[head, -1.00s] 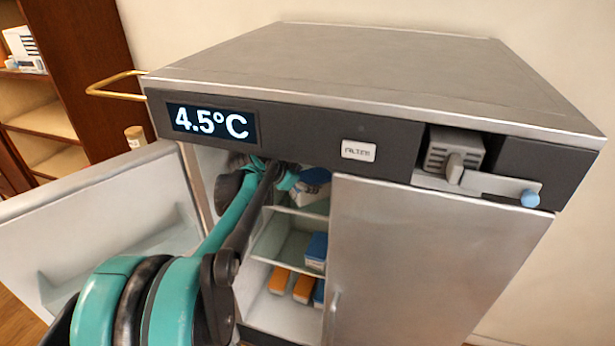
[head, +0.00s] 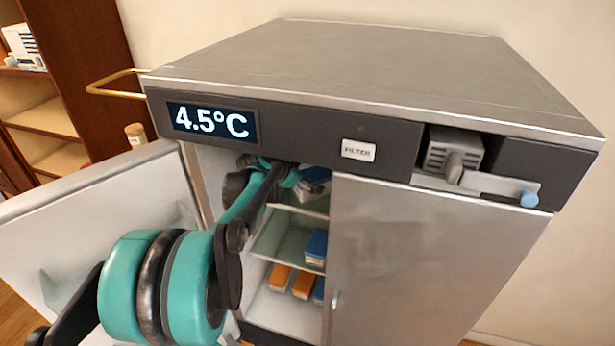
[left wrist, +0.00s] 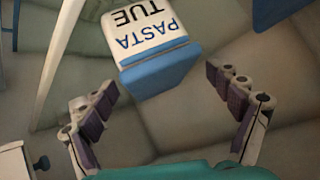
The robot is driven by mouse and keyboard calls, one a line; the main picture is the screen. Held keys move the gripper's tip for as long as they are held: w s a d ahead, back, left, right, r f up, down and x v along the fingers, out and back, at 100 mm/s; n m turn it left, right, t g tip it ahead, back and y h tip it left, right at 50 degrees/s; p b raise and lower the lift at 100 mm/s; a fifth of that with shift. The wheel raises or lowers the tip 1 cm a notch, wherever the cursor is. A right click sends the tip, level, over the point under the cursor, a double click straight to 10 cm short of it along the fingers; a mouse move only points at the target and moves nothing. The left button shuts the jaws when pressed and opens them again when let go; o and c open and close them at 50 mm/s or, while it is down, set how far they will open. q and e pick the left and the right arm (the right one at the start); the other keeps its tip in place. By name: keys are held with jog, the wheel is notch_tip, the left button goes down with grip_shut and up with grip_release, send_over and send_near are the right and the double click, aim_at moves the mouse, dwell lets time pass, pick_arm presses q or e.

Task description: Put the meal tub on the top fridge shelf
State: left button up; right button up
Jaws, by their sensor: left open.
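A meal tub (left wrist: 148,38), white with a blue band and the label "PASTA TUE", shows upside down in the left wrist view. In the head view it is partly hidden on the top fridge shelf (head: 300,210), where a bit of a white and blue tub (head: 316,184) shows. My left gripper (left wrist: 160,84) is open, its two fingers apart with the tub between and just beyond their tips; no finger visibly touches it. In the head view my left gripper (head: 287,176) reaches into the upper fridge opening, largely hidden by my arm. My right gripper is out of view.
The fridge door (head: 90,225) stands open at the left. Lower down are a blue-topped tub (head: 316,248) and orange-topped tubs (head: 281,277). The closed steel panel (head: 430,260) borders the opening at the right, the display panel (head: 210,122) above it.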

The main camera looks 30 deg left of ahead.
pick_arm(q)
jog(key=shift+r, duration=0.15)
jog(key=shift+s+r, duration=0.15)
jog(key=shift+s, duration=0.05)
jog(key=v, duration=0.2)
jog(key=shift+s+a, duration=0.15)
jog(key=shift+s, duration=0.3)
jog(key=s+b, duration=0.2)
jog(key=s, duration=0.9)
jog(key=shift+s+a, duration=0.2)
jog(key=shift+a, duration=0.25)
jog(key=shift+r, duration=0.1)
